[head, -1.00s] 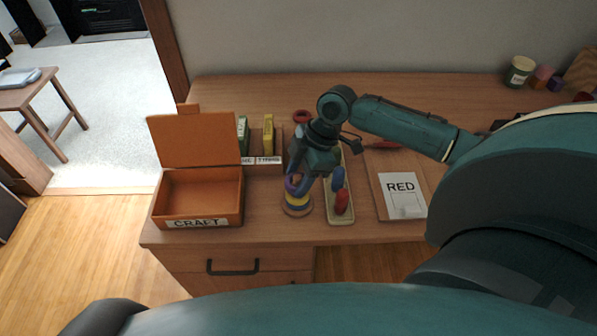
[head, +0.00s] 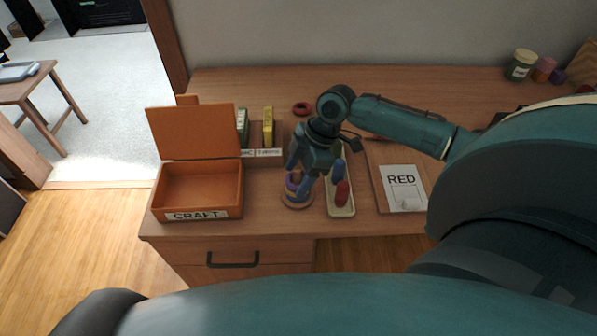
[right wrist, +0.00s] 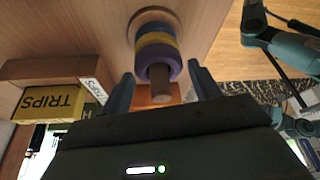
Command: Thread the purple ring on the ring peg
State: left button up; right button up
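The purple ring (head: 292,187) is around the ring peg, on top of a yellow ring. In the right wrist view the purple ring (right wrist: 159,62) has the wooden peg (right wrist: 160,82) sticking out through it, with the yellow ring (right wrist: 155,45) and a blue ring (right wrist: 152,30) towards the round base (right wrist: 155,15). My right gripper (head: 298,178) is at the peg; in the right wrist view its fingers (right wrist: 163,92) stand apart on either side, with gaps to the ring. A teal arm part shows at the right of that view; the left gripper's fingers cannot be made out.
An open orange CRAFT box (head: 197,214) stands left of the peg. A tray (head: 341,211) with blue and red pieces is just right of it. Behind are binders (head: 268,127) and a red ring (head: 302,108). A RED board (head: 403,188) lies further right.

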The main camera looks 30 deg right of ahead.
jog(key=shift+o, duration=1.2)
jog(key=shift+r, duration=0.1)
jog(key=v, duration=1.3)
jog(key=shift+s, duration=0.1)
